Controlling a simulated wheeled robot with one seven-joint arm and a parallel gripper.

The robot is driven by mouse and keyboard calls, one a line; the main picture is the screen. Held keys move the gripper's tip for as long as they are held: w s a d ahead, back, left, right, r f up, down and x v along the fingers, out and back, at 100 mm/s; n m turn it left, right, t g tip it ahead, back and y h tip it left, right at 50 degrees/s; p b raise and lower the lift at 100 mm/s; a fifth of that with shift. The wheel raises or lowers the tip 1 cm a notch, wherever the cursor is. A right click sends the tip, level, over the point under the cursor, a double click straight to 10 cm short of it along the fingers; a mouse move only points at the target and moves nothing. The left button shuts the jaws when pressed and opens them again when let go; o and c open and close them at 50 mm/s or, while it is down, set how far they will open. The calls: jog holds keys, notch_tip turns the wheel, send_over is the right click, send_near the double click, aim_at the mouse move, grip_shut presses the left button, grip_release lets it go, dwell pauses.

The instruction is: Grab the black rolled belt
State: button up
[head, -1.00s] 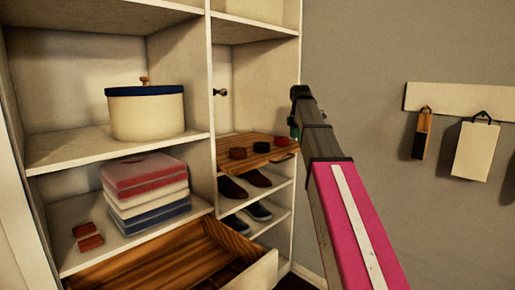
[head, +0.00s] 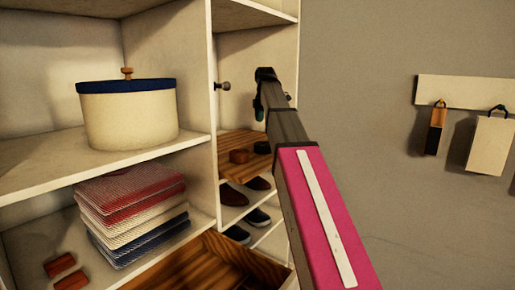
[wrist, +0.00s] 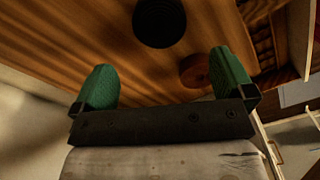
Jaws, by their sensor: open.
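The black rolled belt (wrist: 160,20) lies on a wooden board at the top middle of the wrist view. A reddish-brown roll (wrist: 195,70) lies nearer, by the right finger. In the head view my gripper (head: 260,108) is above the shelf, partly hidden by my arm.
The wooden shelf (head: 235,173) sits in a white cabinet, with shoes (head: 235,195) below. A vertical divider (head: 212,120) stands left of it. A lidded round box (head: 130,115), folded cloths (head: 135,220) and an open wooden drawer (head: 195,265) are to the left.

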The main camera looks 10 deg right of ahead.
aim_at(264, 143)
notch_tip(264, 143, down, 10)
jog(key=shift+a+f, duration=0.1)
jog(key=shift+f, duration=0.05)
jog(key=c, duration=0.8)
jog(key=shift+w, duration=0.1)
jog(key=shift+c, duration=0.2)
